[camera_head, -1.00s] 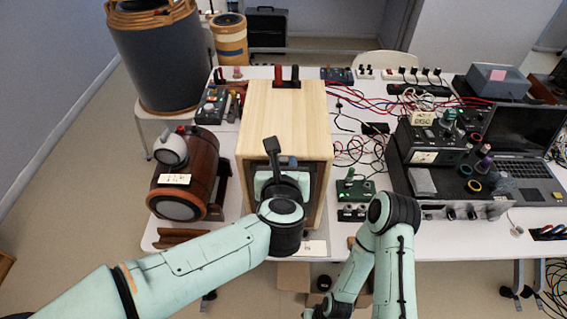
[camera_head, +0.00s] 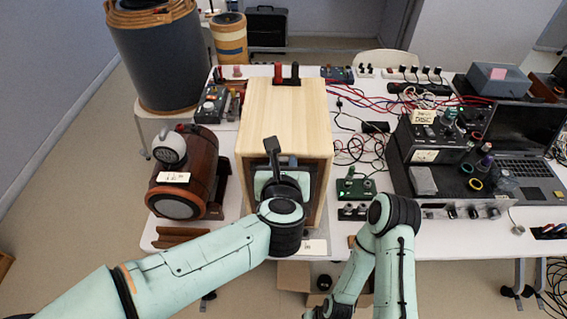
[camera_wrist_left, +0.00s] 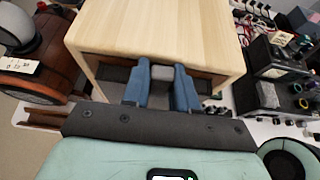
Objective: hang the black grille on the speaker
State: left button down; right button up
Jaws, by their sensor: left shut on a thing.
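The speaker (camera_head: 285,115) is a pale wooden box standing on the white table in the head view. Its top also shows in the wrist view (camera_wrist_left: 160,35). The black grille (camera_wrist_left: 112,73) shows as a dark strip under the box's front top edge, on both sides of my left fingers; the rest is hidden. My left gripper (camera_wrist_left: 161,88) has blue fingers, shut on the grille close at the speaker's front. I cannot tell whether the grille touches the speaker.
A brown barrel-shaped device (camera_head: 185,175) stands close on the left of the speaker. A green circuit board (camera_head: 355,189) and loose cables are on the right. Further right are a black instrument (camera_head: 425,155) and a laptop (camera_head: 530,125). Cardboard boxes lie on the floor below.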

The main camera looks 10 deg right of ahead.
pick_arm(q)
jog(key=shift+f, duration=0.25)
dwell(0.3)
jog(key=c, duration=0.8)
grip_release()
jog(key=b+v, duration=0.1)
jog(key=v, duration=1.2)
jog(key=shift+s+r, duration=0.15)
jog(key=shift+r, duration=0.05)
